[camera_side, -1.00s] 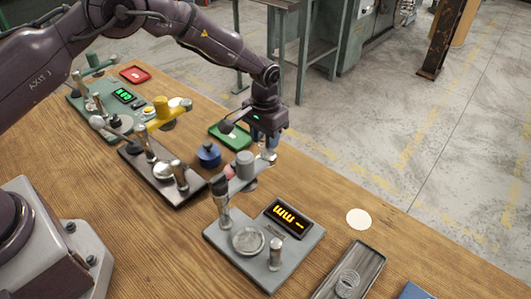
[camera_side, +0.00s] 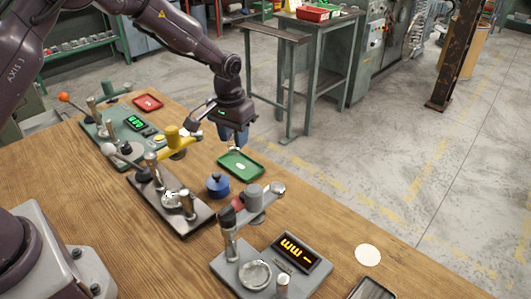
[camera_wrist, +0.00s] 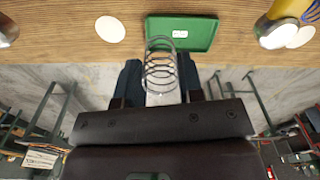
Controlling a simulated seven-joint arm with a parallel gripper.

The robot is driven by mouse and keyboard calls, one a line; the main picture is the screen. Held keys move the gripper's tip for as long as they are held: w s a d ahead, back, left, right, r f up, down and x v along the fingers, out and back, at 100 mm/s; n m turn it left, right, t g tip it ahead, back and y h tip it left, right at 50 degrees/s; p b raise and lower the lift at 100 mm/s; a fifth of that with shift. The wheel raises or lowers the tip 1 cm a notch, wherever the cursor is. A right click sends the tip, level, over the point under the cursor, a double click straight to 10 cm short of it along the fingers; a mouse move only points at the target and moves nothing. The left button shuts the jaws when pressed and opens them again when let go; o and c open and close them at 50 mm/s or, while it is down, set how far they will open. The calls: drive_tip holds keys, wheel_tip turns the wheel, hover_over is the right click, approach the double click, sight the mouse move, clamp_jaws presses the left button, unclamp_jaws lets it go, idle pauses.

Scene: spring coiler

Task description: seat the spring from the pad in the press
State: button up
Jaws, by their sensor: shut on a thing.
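My gripper (camera_side: 236,145) hangs above the bench edge by the green tray and is shut on a wire spring. The coils of the spring (camera_wrist: 160,68) stick out between my dark fingers in the wrist view. A plain white round pad (camera_side: 368,255) lies on the bench at the right and may be the disc (camera_wrist: 110,29) in the wrist view.
The green tray (camera_side: 257,175) lies near the bench edge, with its rim (camera_wrist: 209,46) in the wrist view. A blue lidded pot (camera_side: 218,186) stands near it. A grey gauge (camera_side: 226,268) with a lit display is in front, and a green-based device (camera_side: 98,131) stands behind.

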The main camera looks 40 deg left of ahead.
drive_tip(key=s+a+r+n, duration=0.15)
drive_tip(key=s+a, duration=0.25)
drive_tip(key=s, duration=0.5)
drive_tip(key=shift+s+a+f+n, duration=0.1)
drive_tip(key=shift+s+f+n, duration=0.45)
drive_tip(key=shift+s+f, duration=1.3)
drive_tip(key=shift+s+a+f+n, duration=0.1)
drive_tip(key=shift+s+f+n, duration=0.4)
drive_tip(key=shift+s+f, duration=1.35)
drive_tip(key=shift+w+f, duration=0.25)
drive_tip(key=shift+f, duration=0.4)
